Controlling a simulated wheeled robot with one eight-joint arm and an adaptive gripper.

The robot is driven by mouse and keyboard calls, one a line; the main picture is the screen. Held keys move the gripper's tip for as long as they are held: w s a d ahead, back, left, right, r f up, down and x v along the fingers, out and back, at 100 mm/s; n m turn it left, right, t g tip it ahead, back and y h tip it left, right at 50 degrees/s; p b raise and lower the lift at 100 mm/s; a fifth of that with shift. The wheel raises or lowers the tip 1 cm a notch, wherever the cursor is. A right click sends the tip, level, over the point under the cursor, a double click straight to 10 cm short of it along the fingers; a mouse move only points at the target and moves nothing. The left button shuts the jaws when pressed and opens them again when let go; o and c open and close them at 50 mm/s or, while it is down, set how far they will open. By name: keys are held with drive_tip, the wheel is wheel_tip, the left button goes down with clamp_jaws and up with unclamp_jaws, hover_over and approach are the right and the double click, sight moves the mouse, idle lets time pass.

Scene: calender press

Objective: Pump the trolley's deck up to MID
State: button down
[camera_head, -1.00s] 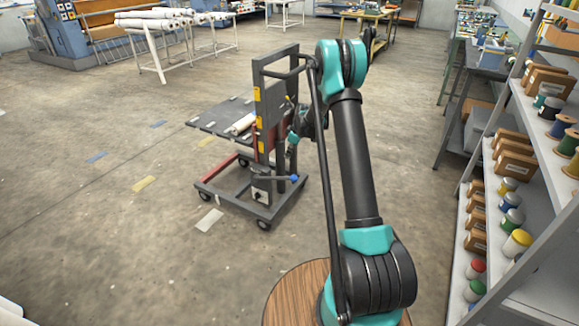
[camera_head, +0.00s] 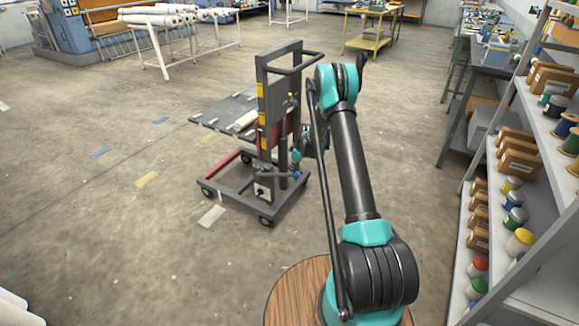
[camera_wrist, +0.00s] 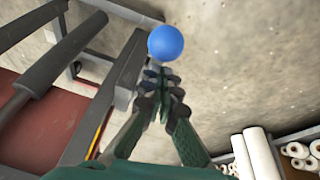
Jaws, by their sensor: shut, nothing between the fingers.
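The trolley (camera_head: 279,90) stands on the floor left of my arm, with a dark upright mast and a push handle. Its deck (camera_head: 212,116) sticks out to the left, partway up the mast, with a white roll lying on it. A lever low on the mast ends in a blue ball knob (camera_head: 296,175). My gripper (camera_head: 297,156) is just above this knob, small and partly hidden. In the wrist view my gripper (camera_wrist: 164,80) is shut and empty. The blue knob (camera_wrist: 165,42) shows just beyond its fingertips; I cannot tell whether they touch.
A shelf rack (camera_head: 540,105) with boxes and spools stands on the right. White racks with rolls (camera_head: 158,18) and a blue machine (camera_head: 60,30) are at the back left.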

drive_tip(key=shift+d+f, duration=0.1)
idle(0.3)
drive_tip(key=shift+s+d+f, duration=0.15)
drive_tip(key=shift+f, duration=0.1)
drive_tip(key=s+d+f, duration=0.1)
drive_tip(key=f, duration=0.7)
drive_tip(key=s+d+f, duration=0.1)
drive_tip(key=d+f, duration=0.1)
drive_tip(key=f, duration=0.6)
drive_tip(key=shift+s, duration=0.25)
drive_tip(key=shift+f, duration=0.25)
drive_tip(key=shift+w, duration=0.1)
drive_tip(key=s+d+r, duration=0.4)
drive_tip(key=s+r, duration=0.1)
drive_tip(key=r, duration=0.4)
drive_tip(key=shift+d+r, duration=0.15)
drive_tip(key=shift+d, duration=0.25)
